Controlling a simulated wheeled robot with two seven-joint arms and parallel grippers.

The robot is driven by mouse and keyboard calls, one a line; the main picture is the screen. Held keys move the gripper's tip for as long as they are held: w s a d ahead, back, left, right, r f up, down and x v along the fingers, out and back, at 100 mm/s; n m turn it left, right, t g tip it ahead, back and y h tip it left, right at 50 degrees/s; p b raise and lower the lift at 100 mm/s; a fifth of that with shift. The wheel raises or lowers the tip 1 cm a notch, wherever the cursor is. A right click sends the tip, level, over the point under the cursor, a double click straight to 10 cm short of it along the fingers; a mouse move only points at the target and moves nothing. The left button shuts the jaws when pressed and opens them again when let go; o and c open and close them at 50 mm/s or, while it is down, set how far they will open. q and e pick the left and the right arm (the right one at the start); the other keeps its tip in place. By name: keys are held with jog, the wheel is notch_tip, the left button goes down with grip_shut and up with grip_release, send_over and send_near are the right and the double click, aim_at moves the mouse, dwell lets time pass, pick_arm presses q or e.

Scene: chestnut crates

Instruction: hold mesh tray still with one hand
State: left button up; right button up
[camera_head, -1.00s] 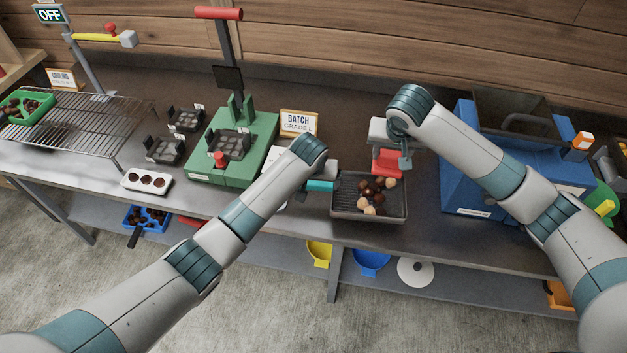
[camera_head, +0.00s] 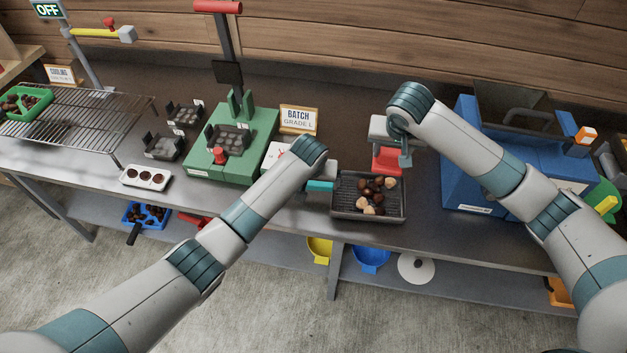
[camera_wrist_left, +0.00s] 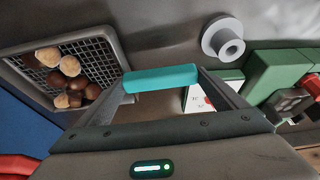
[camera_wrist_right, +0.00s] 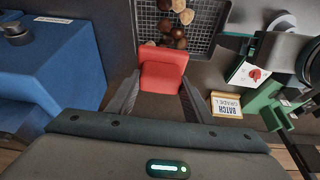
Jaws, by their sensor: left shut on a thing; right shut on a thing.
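The grey mesh tray (camera_head: 338,208) sits near the front edge of the counter with several brown and pale chestnuts (camera_head: 376,187) in it. Its teal handle (camera_head: 319,186) points left. My left gripper (camera_wrist_left: 160,78) is shut on that handle, which spans between the fingers in the left wrist view. My right gripper (camera_wrist_right: 160,88) is shut on a red block-like piece (camera_wrist_right: 163,72) at the tray's back side. The red piece also shows in the head view (camera_head: 387,161); I cannot tell if it is joined to the tray.
A blue machine (camera_head: 462,180) with a hopper stands right of the tray. A green press (camera_head: 235,160) and a batch sign (camera_head: 299,120) are to the left. A wire cooling rack (camera_head: 85,125) is far left. Bowls (camera_head: 370,261) sit on the shelf below.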

pick_arm(q)
jog(key=shift+f+b, duration=0.5)
jog(key=shift+f, duration=0.4)
pick_arm(e)
jog(key=shift+f, duration=0.5)
pick_arm(q)
jog(key=o, duration=1.3)
jog(key=shift+c, duration=0.2)
jog(key=c, duration=1.3)
jog(key=shift+o, duration=0.2)
pick_arm(e)
jog(key=shift+f, duration=0.1)
